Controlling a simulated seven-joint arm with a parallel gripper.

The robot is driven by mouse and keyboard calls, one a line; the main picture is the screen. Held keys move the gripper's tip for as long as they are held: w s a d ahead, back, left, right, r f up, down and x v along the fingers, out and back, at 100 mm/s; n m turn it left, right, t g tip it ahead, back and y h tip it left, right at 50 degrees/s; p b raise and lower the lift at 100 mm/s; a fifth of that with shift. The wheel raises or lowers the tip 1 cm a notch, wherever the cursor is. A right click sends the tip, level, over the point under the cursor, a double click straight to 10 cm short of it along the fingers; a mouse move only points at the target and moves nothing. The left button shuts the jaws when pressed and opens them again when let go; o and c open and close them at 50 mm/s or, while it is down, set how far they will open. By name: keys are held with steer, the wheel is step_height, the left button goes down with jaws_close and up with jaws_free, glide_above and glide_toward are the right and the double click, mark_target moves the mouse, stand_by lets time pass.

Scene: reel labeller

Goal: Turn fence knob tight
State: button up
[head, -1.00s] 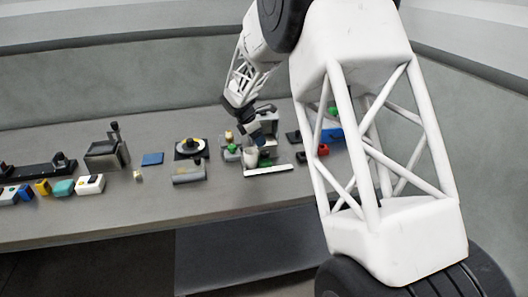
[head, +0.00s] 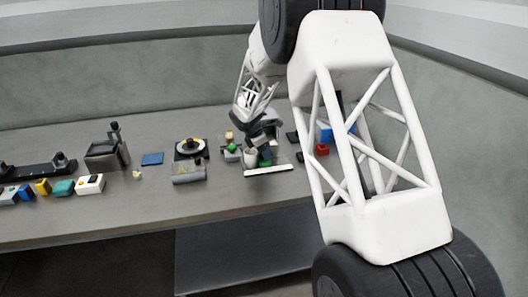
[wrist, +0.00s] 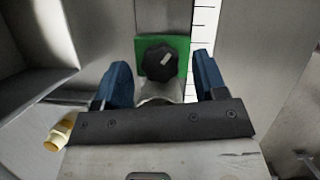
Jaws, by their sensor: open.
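The fence knob (wrist: 158,62) is a dark lobed knob with a pale mark, set on a green plate (wrist: 182,44) in the wrist view. My gripper (wrist: 161,76) is open, its two blue fingers at either side of the knob, with clear gaps and no contact seen. A pale ruled scale (wrist: 203,30) runs just right of the plate. In the head view my gripper (head: 262,140) is over the labeller at the right part of the bench, and it hides the knob there.
A brass-coloured fitting (wrist: 58,134) shows at lower left in the wrist view, beside grey metal walls.

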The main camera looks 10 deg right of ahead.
steer(key=shift+d+f, duration=0.2)
steer(key=shift+f, duration=0.25)
steer(key=c, duration=0.9)
steer(key=shift+m+g, duration=0.4)
steer(key=shift+m, duration=0.4)
steer(key=o, duration=0.9)
steer(key=shift+a+r, duration=0.1)
